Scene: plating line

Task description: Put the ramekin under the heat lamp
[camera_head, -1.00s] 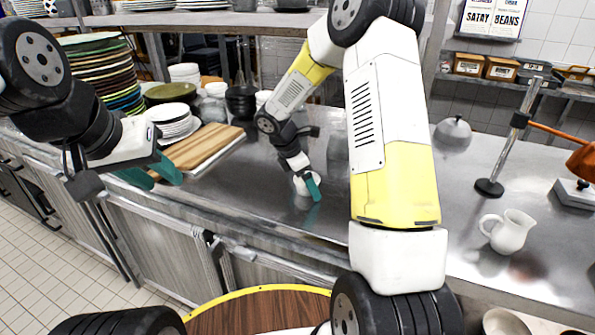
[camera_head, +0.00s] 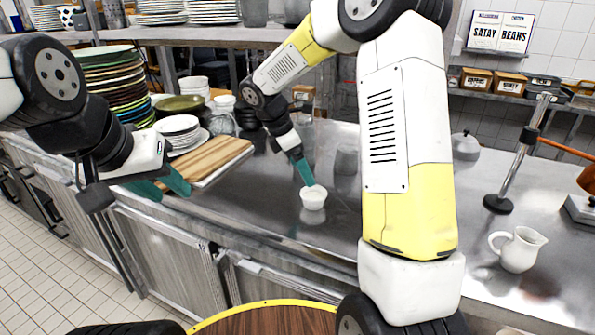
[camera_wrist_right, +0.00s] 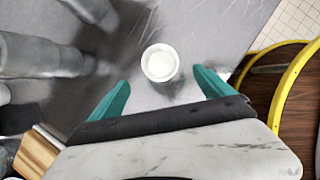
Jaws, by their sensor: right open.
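The ramekin (camera_head: 313,198), a small white cup, stands upright on the steel counter in front of my right gripper. It also shows in the right wrist view (camera_wrist_right: 160,62), ahead of and between the spread teal fingers. My right gripper (camera_head: 304,176) is open and empty, just behind and above the ramekin. My left gripper (camera_head: 173,194) is open and empty near the counter's front edge, left of the ramekin.
A white jug (camera_head: 518,249) stands at the front right, and a cloche (camera_head: 465,144) stands farther back. My right arm hides the counter between ramekin and lamp. Stacked plates (camera_head: 110,80), a wooden board (camera_head: 208,160) and white bowls (camera_head: 195,88) fill the left side.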

